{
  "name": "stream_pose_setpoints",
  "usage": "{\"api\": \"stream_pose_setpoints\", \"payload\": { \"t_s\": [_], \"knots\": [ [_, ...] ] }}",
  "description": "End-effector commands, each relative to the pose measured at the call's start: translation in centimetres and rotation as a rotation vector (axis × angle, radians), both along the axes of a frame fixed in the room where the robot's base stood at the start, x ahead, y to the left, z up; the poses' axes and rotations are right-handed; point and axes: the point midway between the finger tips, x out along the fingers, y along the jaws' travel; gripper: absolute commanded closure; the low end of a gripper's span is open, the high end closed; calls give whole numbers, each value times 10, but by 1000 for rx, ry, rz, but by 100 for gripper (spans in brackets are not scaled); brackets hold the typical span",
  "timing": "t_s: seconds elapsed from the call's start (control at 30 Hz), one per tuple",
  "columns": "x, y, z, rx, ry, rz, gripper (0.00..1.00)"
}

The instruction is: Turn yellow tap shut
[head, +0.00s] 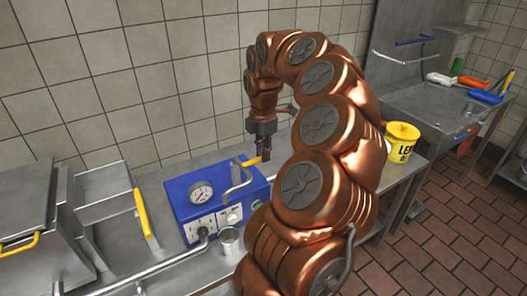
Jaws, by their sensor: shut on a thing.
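The yellow tap lever (251,162) sits on top of a blue machine (180,190) with a round gauge, on the steel counter. A bent grey spout (238,178) stands beside the lever. My gripper (263,157) points down at the lever's right end and is shut on it. The lever's far end is partly hidden by my fingers. My copper arm covers the counter to the right of the machine. The lever's exact turn is too small to tell.
A metal cup (230,241) stands in front of the machine. A steel unit with a yellow handle (145,213) is at left. A yellow lettered bucket (402,143) is right of my arm. Coloured items, one a blue-handled tool (487,96), lie on the far right counter.

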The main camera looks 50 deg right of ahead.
Motion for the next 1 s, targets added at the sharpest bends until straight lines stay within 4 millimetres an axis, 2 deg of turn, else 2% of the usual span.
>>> {"api": "stream_pose_setpoints", "payload": {
  "t_s": [0.07, 0.1, 0.3, 0.67, 0.87, 1.0],
  "knots": [
    [1, 0, 1, -1, -4, 1, 100],
    [1, 0, 1, -1, -4, 1, 78],
    [1, 0, 1, -1, -2, 0, 58],
    [1, 0, 2, -1, -2, -1, 56],
    [2, -1, 22, -3, -5, 0, 56],
    [2, -1, 44, -3, -4, -2, 56]
  ]
}}
